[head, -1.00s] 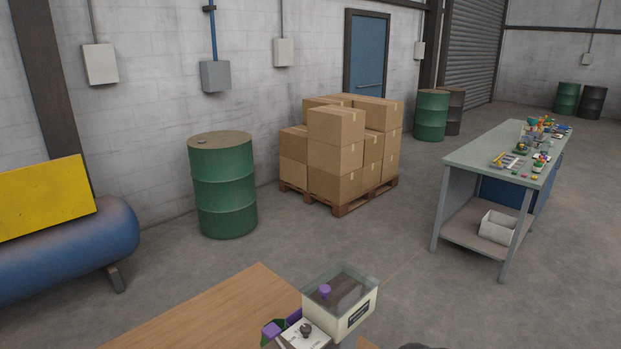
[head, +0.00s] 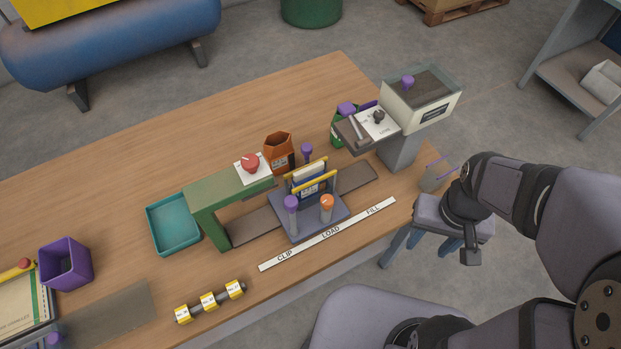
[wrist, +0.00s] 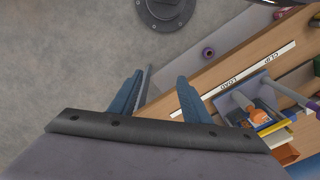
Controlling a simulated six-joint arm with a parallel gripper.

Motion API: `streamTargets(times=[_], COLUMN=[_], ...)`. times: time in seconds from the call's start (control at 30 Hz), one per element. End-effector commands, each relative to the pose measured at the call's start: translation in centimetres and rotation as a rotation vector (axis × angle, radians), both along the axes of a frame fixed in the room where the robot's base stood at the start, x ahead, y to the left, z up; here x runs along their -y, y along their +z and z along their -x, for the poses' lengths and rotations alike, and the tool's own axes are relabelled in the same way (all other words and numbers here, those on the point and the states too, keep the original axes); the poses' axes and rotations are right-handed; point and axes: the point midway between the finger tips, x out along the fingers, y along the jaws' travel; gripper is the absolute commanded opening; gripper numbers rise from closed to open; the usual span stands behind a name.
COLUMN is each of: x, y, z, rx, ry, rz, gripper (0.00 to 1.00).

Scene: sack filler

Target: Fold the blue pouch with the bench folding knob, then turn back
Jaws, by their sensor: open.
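The blue pouch (head: 311,186) stands upright between yellow bars on a grey carriage (head: 309,222) on the bench; its top looks pale. A purple-topped post (head: 291,204) and an orange-topped post (head: 327,203) rise from the carriage's front. I cannot tell for certain which knob is the folding knob. My gripper (head: 442,243) is open and empty, off the bench's front right edge, apart from the carriage. In the wrist view my gripper's blue fingers (wrist: 160,98) are spread, and the orange knob (wrist: 263,118) shows to their right.
A strip marked CLIP, LOAD, FILL (head: 328,235) lies before the carriage. A green arm with a red knob (head: 250,162) stands left, a hopper (head: 420,102) right, an orange pouch (head: 278,152) behind. A teal tray (head: 174,226) and yellow-labelled rollers (head: 209,300) are further left.

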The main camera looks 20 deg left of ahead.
Motion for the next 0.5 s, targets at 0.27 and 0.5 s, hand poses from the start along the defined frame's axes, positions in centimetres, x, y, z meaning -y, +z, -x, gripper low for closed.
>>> streamTargets(times=[0.27, 0.5], x=[-2.5, -8.6], y=[-0.4, -1.6], z=[0.4, 1.1], rx=[-0.018, -0.067], ry=[0.113, 0.389], rz=[0.001, 0.013], gripper=[0.43, 0.43])
